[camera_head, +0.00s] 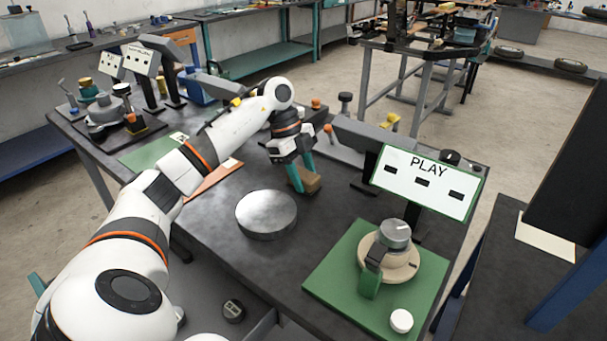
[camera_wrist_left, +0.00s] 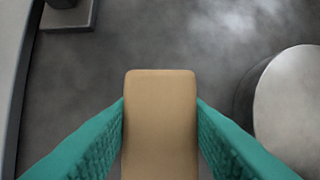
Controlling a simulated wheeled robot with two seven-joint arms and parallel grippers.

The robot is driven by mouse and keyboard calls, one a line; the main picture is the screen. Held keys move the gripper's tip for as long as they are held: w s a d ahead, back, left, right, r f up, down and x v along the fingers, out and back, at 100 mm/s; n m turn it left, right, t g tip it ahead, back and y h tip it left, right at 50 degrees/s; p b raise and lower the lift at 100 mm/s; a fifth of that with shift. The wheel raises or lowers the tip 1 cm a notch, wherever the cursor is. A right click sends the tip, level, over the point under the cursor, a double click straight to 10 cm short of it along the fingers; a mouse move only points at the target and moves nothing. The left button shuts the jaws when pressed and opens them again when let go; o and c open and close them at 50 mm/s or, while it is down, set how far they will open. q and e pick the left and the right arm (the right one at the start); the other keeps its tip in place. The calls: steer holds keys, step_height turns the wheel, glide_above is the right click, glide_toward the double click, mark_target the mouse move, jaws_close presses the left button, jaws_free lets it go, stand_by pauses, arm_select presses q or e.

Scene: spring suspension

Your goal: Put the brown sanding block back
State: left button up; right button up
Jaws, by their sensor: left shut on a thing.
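The brown sanding block (camera_head: 308,181) is between the teal fingers of my left gripper (camera_head: 301,178), low over the dark workbench, behind the round metal disc. In the left wrist view the block (camera_wrist_left: 160,120) fills the middle, with a finger of the left gripper (camera_wrist_left: 160,135) pressed against each side. The gripper is shut on it. Whether the block touches the bench top is not clear. An orange-brown mat (camera_head: 214,176) lies partly behind my left arm. My right gripper is not in view.
The round metal disc (camera_head: 266,213) lies on the bench, also at right in the wrist view (camera_wrist_left: 292,105). A green board (camera_head: 330,268) with a knob fixture stands front right, below a "PLAY" sign (camera_head: 425,181). Bare bench top (camera_head: 330,215) lies between the disc and the board.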

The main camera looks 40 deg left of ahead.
arm_select(q)
steer(key=o, duration=1)
steer(key=shift+f, duration=0.1)
steer(key=shift+c, duration=0.2)
steer(key=p+v, duration=0.1)
steer(key=v, duration=1.1)
steer(key=shift+r+p, duration=0.25)
steer(key=shift+p, duration=0.1)
